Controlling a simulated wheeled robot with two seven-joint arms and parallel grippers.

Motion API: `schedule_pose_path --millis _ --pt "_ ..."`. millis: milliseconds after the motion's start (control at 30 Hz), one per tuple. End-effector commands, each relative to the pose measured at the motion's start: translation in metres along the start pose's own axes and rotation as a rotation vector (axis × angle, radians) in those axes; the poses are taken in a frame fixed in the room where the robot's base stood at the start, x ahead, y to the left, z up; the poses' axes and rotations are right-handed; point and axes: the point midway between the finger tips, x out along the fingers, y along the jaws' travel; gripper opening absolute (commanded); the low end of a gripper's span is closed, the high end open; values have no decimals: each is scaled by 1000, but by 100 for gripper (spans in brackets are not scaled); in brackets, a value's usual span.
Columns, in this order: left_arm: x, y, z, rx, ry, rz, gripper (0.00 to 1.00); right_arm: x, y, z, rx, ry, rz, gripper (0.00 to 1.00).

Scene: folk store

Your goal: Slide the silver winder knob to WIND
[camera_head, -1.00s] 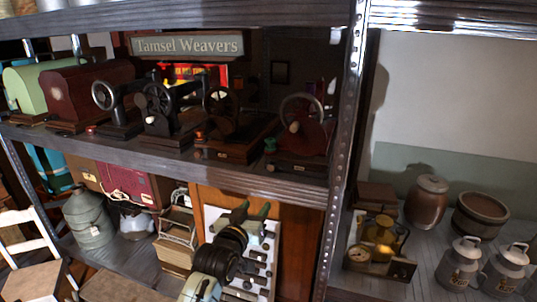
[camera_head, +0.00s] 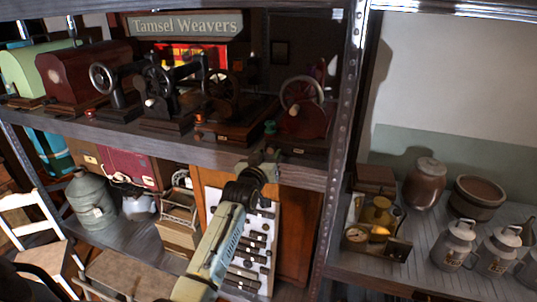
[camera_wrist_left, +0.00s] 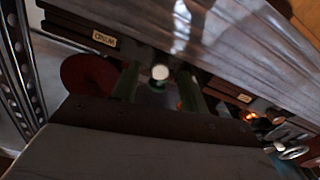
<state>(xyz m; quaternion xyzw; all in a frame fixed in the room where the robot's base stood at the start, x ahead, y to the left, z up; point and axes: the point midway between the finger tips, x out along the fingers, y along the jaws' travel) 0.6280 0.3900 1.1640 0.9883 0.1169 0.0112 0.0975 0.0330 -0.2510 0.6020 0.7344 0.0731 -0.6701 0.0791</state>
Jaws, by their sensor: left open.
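My left gripper (camera_head: 265,157) is open, raised in front of the upper shelf's front edge, below the rightmost hand-crank machine (camera_head: 302,118). In the left wrist view, its two green fingers (camera_wrist_left: 160,84) stand apart. A pale round knob (camera_wrist_left: 160,72) shows between them, with a teal part just beyond; it appears untouched. A green spool-like part (camera_head: 270,127) sits at the left of that machine in the head view. My right gripper is not in view.
The upper shelf edge (camera_head: 200,150) runs just behind the gripper, with more sewing machines (camera_head: 165,95) to its left. A metal upright (camera_head: 340,150) stands to the right. A panel of dark bars (camera_head: 252,240) is below. Jugs and pots (camera_head: 455,245) stand on the right shelf.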

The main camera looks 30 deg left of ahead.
Motion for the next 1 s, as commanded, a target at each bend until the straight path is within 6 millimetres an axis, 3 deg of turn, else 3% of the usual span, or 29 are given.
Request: schedule_pose_path --millis 467,800,1000 --pt "10 0 0 1 1 0 43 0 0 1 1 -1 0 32" --pt "9 0 0 0 0 0 0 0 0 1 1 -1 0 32" --pt "9 1 0 -1 0 0 0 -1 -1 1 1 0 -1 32"
